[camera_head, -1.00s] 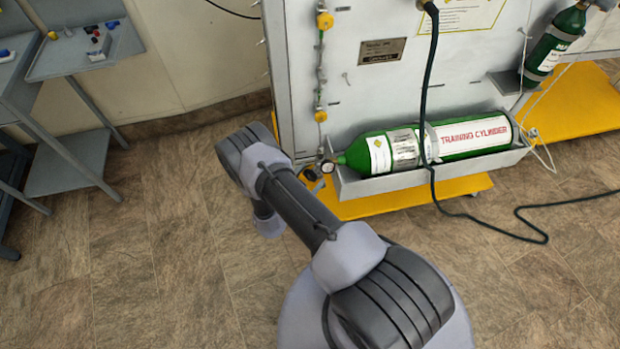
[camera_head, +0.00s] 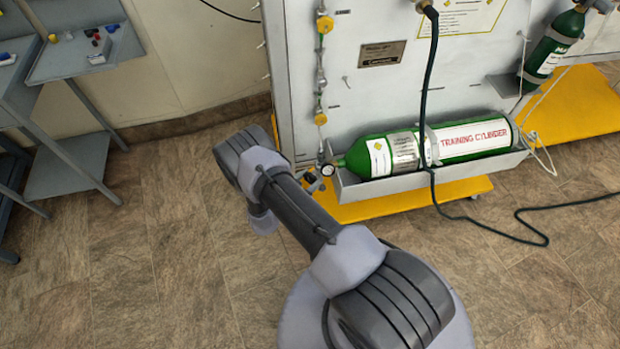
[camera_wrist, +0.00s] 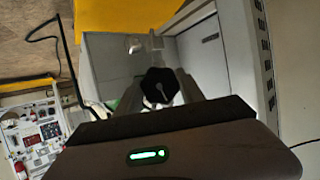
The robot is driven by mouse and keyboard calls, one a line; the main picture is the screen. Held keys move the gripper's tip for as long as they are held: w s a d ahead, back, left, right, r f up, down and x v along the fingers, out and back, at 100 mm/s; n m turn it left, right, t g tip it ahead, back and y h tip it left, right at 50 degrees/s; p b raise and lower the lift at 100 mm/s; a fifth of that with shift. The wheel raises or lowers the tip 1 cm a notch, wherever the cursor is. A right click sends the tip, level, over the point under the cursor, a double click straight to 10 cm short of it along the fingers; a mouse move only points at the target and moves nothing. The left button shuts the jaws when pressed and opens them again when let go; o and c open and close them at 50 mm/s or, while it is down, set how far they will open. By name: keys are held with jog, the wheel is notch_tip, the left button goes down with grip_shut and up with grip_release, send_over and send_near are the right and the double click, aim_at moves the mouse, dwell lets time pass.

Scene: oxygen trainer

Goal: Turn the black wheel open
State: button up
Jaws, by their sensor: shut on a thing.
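The black wheel (camera_wrist: 160,86) shows in the middle of the wrist view as a dark, many-sided knob. My gripper (camera_wrist: 161,97) has one finger on each side of it and is shut on it. In the head view, the green training cylinder (camera_head: 470,139) lies in a grey tray (camera_head: 440,178) at the foot of the panel. A round gauge (camera_head: 328,169) is at its left end. My arm reaches towards that end, and its wrist hides most of the gripper there. I cannot clearly make out the wheel in the head view.
The grey panel (camera_head: 395,90) stands on a yellow base (camera_head: 400,200) behind the tray. A dark hose (camera_head: 429,85) hangs in front of the cylinder and runs over the floor. A second green cylinder (camera_head: 551,47) is at upper right. Grey shelving (camera_head: 75,168) stands left; the floor between is clear.

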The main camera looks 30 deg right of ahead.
jog(key=o, duration=1.4)
jog(key=shift+c, duration=0.2)
jog(key=p+v, duration=0.5)
jog(key=v, duration=1.2)
jog(key=shift+a+p, duration=0.25)
jog(key=shift+p, duration=0.1)
jog(key=shift+r, duration=0.1)
